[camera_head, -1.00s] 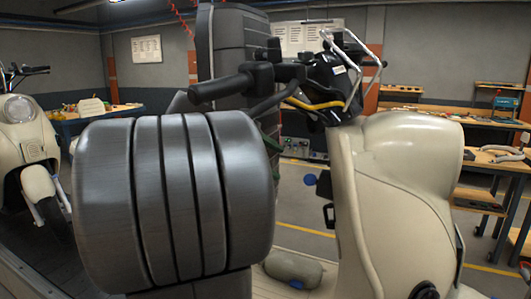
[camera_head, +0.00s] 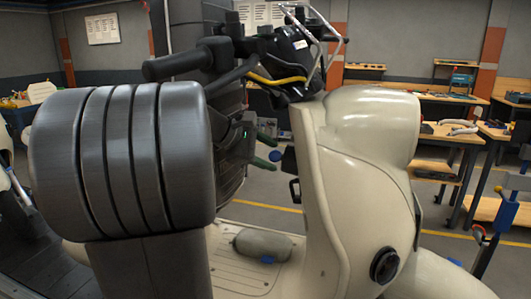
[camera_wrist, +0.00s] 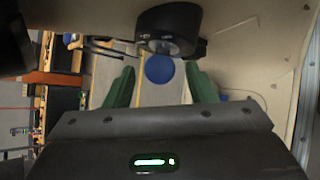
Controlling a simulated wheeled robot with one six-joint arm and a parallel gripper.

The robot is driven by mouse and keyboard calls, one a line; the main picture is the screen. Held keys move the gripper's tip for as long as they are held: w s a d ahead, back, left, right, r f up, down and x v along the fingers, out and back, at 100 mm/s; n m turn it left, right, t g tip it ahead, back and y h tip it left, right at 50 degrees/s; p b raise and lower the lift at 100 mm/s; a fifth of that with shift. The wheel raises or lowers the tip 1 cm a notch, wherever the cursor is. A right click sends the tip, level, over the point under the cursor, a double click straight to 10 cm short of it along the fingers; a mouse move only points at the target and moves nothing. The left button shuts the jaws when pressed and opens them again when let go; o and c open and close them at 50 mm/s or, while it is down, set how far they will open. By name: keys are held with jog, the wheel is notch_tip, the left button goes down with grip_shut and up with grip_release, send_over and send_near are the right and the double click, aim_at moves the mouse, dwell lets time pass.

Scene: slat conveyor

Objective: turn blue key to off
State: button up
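The blue key (camera_wrist: 159,69) shows as a round blue head below a black ignition lock (camera_wrist: 168,30) in the wrist view. My gripper (camera_wrist: 159,71) has two green fingers, spread apart on either side of the key head in the picture, with gaps between. In the head view my gripper (camera_head: 268,151) is close to the key, on its left. The key's shaft and its exact turn are hidden.
The scooter's handlebar (camera_head: 190,62) with cables is above my gripper. A grey-green rolled object (camera_head: 262,243) lies on the scooter's footboard. Workbenches (camera_head: 445,97) stand at the back right. Yellow lines mark the floor.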

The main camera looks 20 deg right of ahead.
jog(key=c, duration=0.7)
jog(key=shift+r, duration=0.1)
jog(key=shift+c, duration=0.3)
jog(key=shift+r+p, duration=0.1)
jog(key=shift+p, duration=0.45)
jog(key=n+g+y+p, duration=0.1)
jog(key=p, duration=0.5)
jog(key=shift+r, duration=0.1)
jog(key=shift+w+y+p, duration=0.1)
jog(key=shift+y+p, duration=0.2)
jog(key=shift+p, duration=0.45)
jog(key=shift+f, duration=0.2)
